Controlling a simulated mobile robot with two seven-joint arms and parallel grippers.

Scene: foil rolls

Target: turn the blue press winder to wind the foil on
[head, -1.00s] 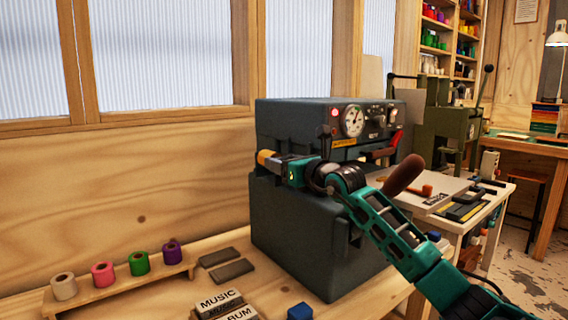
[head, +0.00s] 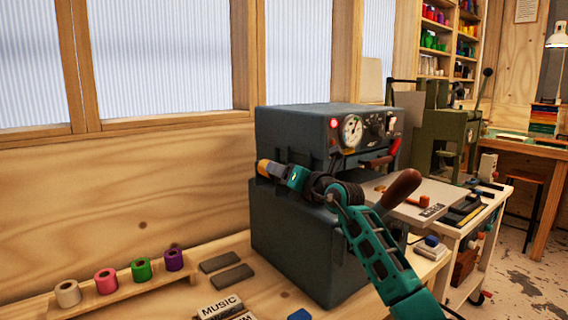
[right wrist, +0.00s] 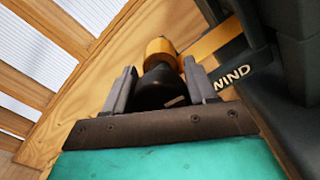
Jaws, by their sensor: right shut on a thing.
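The blue press (head: 300,235) is a dark blue-grey machine standing on the wooden bench, with a red lamp and a round dial on its front. Its winder shows as a yellow end (head: 264,167) at the press's left side. My right gripper (head: 284,173) is shut on the black knob, one finger on each side. The gripper hides part of the winder in the head view. My left gripper is not in view.
Foil rolls in white, pink, green and purple (head: 173,259) stand on a wooden rack (head: 125,291) at the left. Two grey blocks (head: 232,277) and MUSIC type (head: 221,308) lie on the bench. A green press (head: 445,135) stands behind at the right.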

